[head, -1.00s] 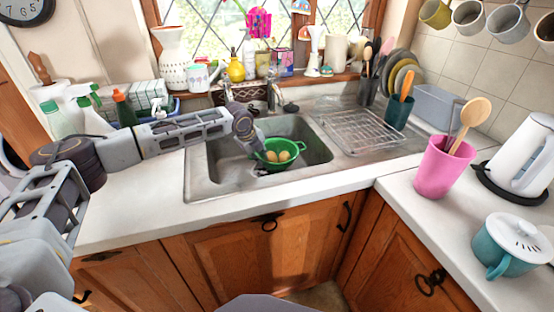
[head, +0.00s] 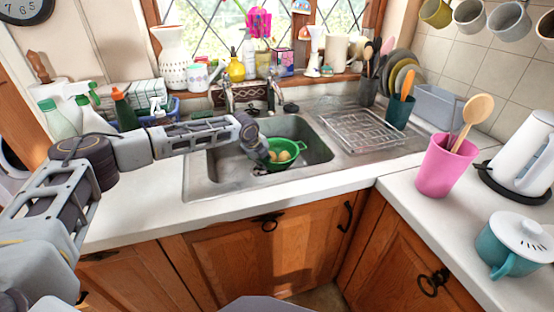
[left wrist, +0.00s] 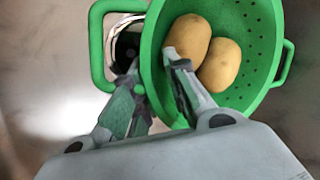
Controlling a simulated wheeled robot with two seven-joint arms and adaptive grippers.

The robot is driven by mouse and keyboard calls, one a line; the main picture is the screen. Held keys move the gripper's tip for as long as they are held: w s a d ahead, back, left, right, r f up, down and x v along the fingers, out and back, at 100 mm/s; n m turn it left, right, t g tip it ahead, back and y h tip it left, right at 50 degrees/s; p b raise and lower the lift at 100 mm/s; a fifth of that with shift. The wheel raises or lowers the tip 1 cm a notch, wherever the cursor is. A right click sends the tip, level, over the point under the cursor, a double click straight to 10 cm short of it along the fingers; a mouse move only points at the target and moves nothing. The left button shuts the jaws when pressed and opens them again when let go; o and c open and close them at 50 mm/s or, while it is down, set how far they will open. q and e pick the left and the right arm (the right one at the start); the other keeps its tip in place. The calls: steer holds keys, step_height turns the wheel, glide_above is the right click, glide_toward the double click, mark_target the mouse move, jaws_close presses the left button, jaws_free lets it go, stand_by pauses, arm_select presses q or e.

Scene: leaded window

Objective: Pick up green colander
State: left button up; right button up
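The green colander (head: 285,163) sits in the sink basin with two potatoes (head: 279,156) in it. In the left wrist view the colander (left wrist: 252,92) fills the upper right, and its near loop handle (left wrist: 97,50) is at the left. The potatoes (left wrist: 218,66) lie inside. My left gripper (head: 262,150) is at the colander's left side. In the left wrist view its fingers (left wrist: 150,68) are apart, one at the handle opening outside the wall, the other over the inside. The rim runs between them; contact is unclear. My right gripper is not in view.
The steel sink (head: 225,175) surrounds the colander, with taps (head: 272,92) behind it. A drying rack (head: 360,132) stands to the right. Bottles (head: 122,108) stand behind my left arm. A pink cup (head: 444,168) with a wooden spoon is on the right counter. The front counter is clear.

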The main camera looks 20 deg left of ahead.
arm_select(q)
jaws_close()
steer(key=shift+r, duration=0.2)
steer(key=shift+r, duration=0.2)
step_height(320, 180, up, 9)
steer(key=p, duration=0.1)
steer(key=shift+r+p, duration=0.15)
steer(key=shift+p, duration=0.25)
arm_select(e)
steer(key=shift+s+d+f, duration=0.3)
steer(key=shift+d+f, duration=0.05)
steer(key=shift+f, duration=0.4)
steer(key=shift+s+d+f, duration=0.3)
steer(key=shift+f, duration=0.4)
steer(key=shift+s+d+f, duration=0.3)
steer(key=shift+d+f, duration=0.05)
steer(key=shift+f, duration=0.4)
